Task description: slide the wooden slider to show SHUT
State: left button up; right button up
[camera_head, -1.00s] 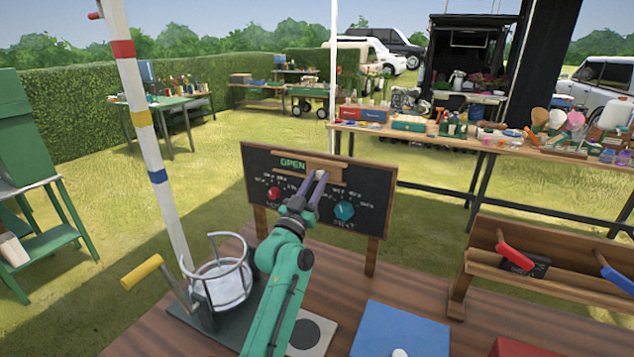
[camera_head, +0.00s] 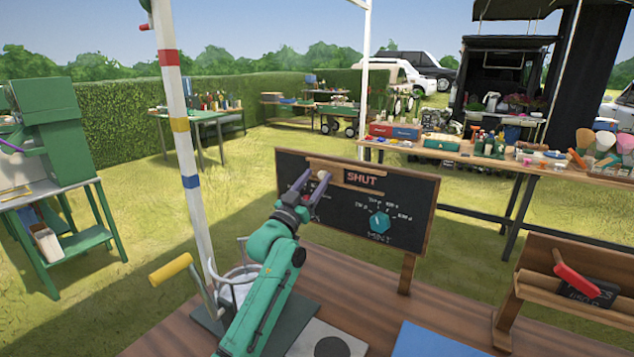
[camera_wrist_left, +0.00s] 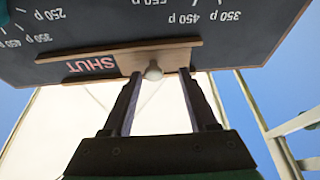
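The black chalkboard sign (camera_head: 300,166) stands on wooden posts at the table's far edge. Its wooden slider (camera_head: 318,164) sits at the left of the rail, with the red word SHUT (camera_head: 361,179) uncovered to its right. No OPEN shows. In the left wrist view the board is upside down, and the slider (camera_wrist_left: 165,57) with its pale round knob (camera_wrist_left: 153,70) is beside the word SHUT (camera_wrist_left: 90,67). My left gripper (camera_head: 311,186) is at the slider. Its dark fingers (camera_wrist_left: 160,75) are open on both sides of the knob, with gaps visible. My right gripper is out of view.
A teal dial (camera_head: 379,222) is on the board's lower part; the arm hides the lower left. A wooden rack (camera_head: 570,285) with a red-handled tool is at the right.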

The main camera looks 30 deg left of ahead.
pick_arm(q)
jog(key=shift+d, duration=0.1)
jog(key=shift+d+r, duration=0.1)
jog(key=shift+r, duration=0.45)
notch_tip(320, 180, up, 19)
jog(key=shift+b, duration=0.35)
jog(key=shift+f, duration=0.1)
